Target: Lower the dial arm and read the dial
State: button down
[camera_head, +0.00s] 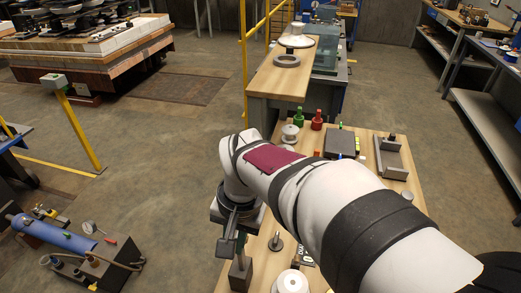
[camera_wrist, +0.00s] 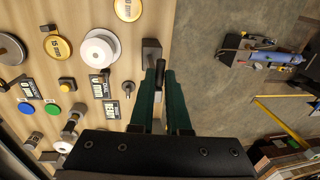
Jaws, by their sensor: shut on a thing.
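My gripper (camera_wrist: 160,85) has two green fingers and is shut on a dark, narrow rod (camera_wrist: 160,66), seen in the wrist view. The rod stands next to a dark grey block (camera_wrist: 151,48) at the table's edge. The block also shows in the head view (camera_head: 240,273), under my gripper (camera_head: 231,240). I cannot tell whether this rod is the dial arm. Small dark display plates (camera_wrist: 97,86) with pale figures lie left of my fingers. Their readings are too small to read surely. My arm hides part of the table in the head view.
The wooden table (camera_wrist: 160,20) holds a white disc (camera_wrist: 101,48), gold discs (camera_wrist: 58,47), and a green and a blue button (camera_wrist: 25,107). A small upright peg (camera_wrist: 127,86) stands close left of my fingers. Open floor (camera_head: 165,215) lies left of the table.

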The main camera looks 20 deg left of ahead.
jog(key=d+f+y, duration=0.4)
jog(key=d+y, duration=0.4)
jog(key=d, duration=0.2)
jog(key=shift+s+d+f+y, duration=0.1)
jog(key=shift+d+f+y, duration=0.7)
jog(key=shift+f+y, duration=0.7)
jog(key=shift+w+d+f+y, duration=0.1)
jog(key=shift+d+f+y, duration=0.85)
jog(key=shift+f, duration=0.85)
jog(key=shift+s+d+f+y, duration=0.1)
jog(key=shift+d+f+y, duration=0.5)
jog(key=shift+f+y, duration=0.95)
jog(key=shift+f, duration=0.15)
jog(key=c, duration=0.9)
grip_release()
jog(key=shift+d, duration=0.15)
jog(key=d, duration=1.5)
jog(key=shift+d+r, duration=0.3)
jog(key=shift+r, duration=0.1)
